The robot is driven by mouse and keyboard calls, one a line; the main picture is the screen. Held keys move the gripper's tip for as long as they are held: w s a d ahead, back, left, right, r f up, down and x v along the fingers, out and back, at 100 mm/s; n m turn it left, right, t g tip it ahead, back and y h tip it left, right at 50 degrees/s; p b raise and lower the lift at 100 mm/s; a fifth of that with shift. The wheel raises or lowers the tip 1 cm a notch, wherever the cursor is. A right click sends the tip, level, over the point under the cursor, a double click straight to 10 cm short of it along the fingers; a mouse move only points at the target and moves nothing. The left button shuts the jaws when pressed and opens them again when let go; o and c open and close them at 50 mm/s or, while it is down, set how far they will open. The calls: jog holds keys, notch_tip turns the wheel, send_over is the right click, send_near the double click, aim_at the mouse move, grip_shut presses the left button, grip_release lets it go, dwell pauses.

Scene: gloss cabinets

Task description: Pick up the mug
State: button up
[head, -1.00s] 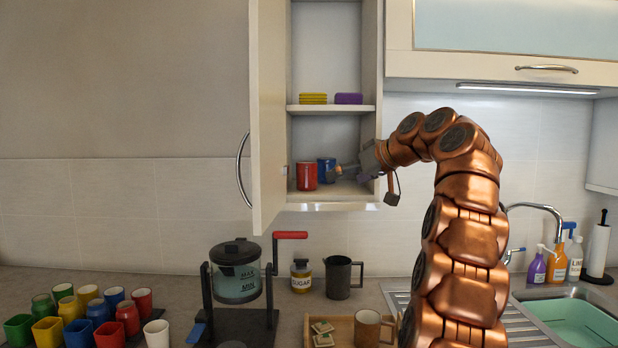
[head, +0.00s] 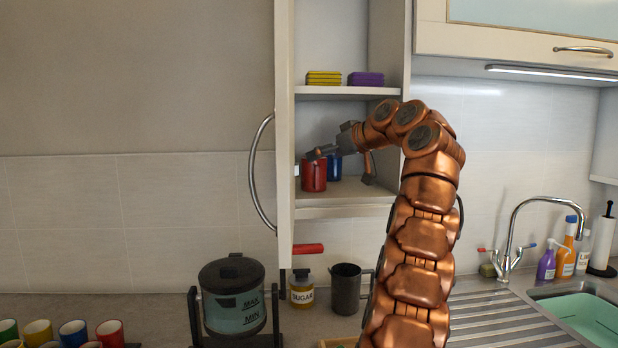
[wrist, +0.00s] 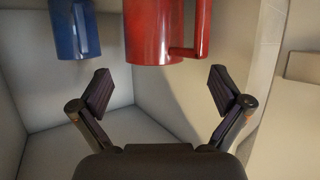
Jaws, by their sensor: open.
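A red mug (head: 314,178) stands on the lower shelf of the open wall cabinet. A blue mug (head: 335,168) stands to its right and further back, partly hidden by my gripper. My gripper (head: 316,154) is open, near the red mug's rim in the head view. In the wrist view my open fingers (wrist: 160,76) spread to either side below the red mug (wrist: 152,30), with nothing between them. The red mug's handle is at its right there, and its top is cut off. The blue mug (wrist: 75,28) is beyond the left finger.
The cabinet door (head: 284,120) stands open at left. An upper shelf (head: 325,91) holds yellow and purple sponges. Below, the counter carries a kettle-like pot (head: 232,297), a sugar jar (head: 301,289), a dark mug (head: 346,290) and several coloured cups. A sink (head: 590,315) is at right.

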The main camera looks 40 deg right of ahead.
jog(key=shift+w+d+f, duration=0.2)
jog(key=shift+d+f, duration=0.05)
jog(key=shift+d, duration=0.2)
jog(key=shift+x, duration=2.25)
jog(key=shift+a, duration=0.1)
jog(key=c, duration=1.5)
